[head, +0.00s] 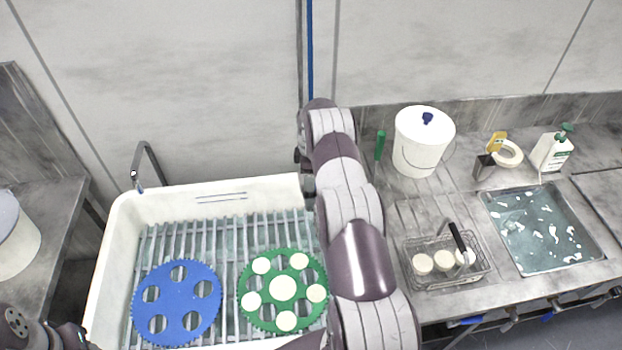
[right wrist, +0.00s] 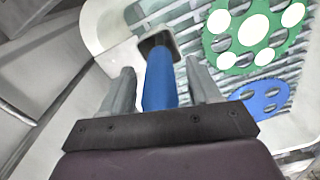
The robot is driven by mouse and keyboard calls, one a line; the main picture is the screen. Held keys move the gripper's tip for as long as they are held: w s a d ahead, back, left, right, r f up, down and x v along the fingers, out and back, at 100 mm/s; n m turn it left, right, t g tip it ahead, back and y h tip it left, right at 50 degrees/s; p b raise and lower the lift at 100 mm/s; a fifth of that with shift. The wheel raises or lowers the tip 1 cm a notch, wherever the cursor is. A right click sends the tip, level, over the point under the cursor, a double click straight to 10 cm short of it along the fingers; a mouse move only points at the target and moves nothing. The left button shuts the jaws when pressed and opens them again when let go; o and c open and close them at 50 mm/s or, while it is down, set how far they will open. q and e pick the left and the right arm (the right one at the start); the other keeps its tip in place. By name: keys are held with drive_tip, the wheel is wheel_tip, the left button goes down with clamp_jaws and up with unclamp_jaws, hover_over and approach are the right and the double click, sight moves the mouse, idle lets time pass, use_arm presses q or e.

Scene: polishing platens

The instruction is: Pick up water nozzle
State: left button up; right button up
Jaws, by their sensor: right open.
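The water nozzle (right wrist: 160,80) shows in the right wrist view as a blue, upright body with a dark, square-edged part at its far end. My right gripper (right wrist: 161,75) is open, with one grey finger on each side of the blue body. In the head view my right arm reaches up beside the white basin and hides the nozzle and the gripper. Part of my left arm shows at the lower left corner; its gripper is out of view.
The white basin (head: 112,235) has a slatted rack bearing a blue disc (head: 180,298) and a green disc (head: 283,262) with pale round pieces. A bent metal tap (head: 150,160) stands behind it. On the right counter are a white bucket (head: 420,145), wire basket (head: 425,282) and water tray (head: 525,262).

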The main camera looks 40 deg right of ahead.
drive_tip(key=c, duration=1.1)
drive_tip(key=shift+c, duration=0.2)
use_arm(q)
drive_tip(key=shift+f, duration=0.15)
